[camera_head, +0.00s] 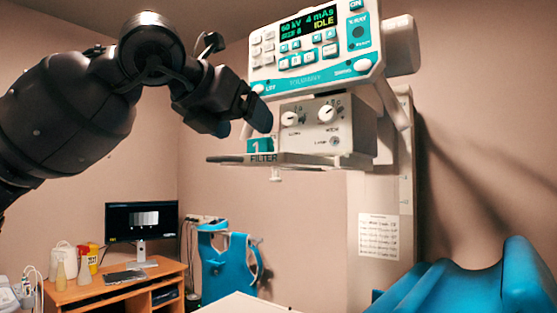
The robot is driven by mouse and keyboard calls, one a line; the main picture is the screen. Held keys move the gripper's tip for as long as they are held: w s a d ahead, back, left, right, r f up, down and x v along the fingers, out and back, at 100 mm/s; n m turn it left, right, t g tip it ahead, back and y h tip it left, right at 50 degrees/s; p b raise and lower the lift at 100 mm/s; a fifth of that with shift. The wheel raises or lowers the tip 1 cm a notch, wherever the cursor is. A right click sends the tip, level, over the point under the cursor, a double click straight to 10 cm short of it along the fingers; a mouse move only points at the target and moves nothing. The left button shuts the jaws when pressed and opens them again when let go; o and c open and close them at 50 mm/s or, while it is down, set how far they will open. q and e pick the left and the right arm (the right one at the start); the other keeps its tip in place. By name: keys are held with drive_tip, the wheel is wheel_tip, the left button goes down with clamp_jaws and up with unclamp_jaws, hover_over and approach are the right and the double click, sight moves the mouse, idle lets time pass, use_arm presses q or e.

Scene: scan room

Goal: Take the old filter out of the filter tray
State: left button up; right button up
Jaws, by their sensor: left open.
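My right gripper is not in view.
The X-ray head has a control panel (318,50) and a knob box (318,127) close to my left fingers. Its column (372,210) stands behind. A desk (110,289) with a monitor (142,222), a blue apron (228,262) and a blue padded seat (455,290) are lower down.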

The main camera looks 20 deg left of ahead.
sight(257, 140)
use_arm(q)
drive_tip(key=x, duration=0.5)
drive_tip(key=shift+w+a+f, duration=0.1)
drive_tip(key=shift+a+f, duration=0.05)
drive_tip(key=shift+a, duration=0.15)
drive_tip(key=c, duration=1)
drive_tip(key=shift+c, duration=0.2)
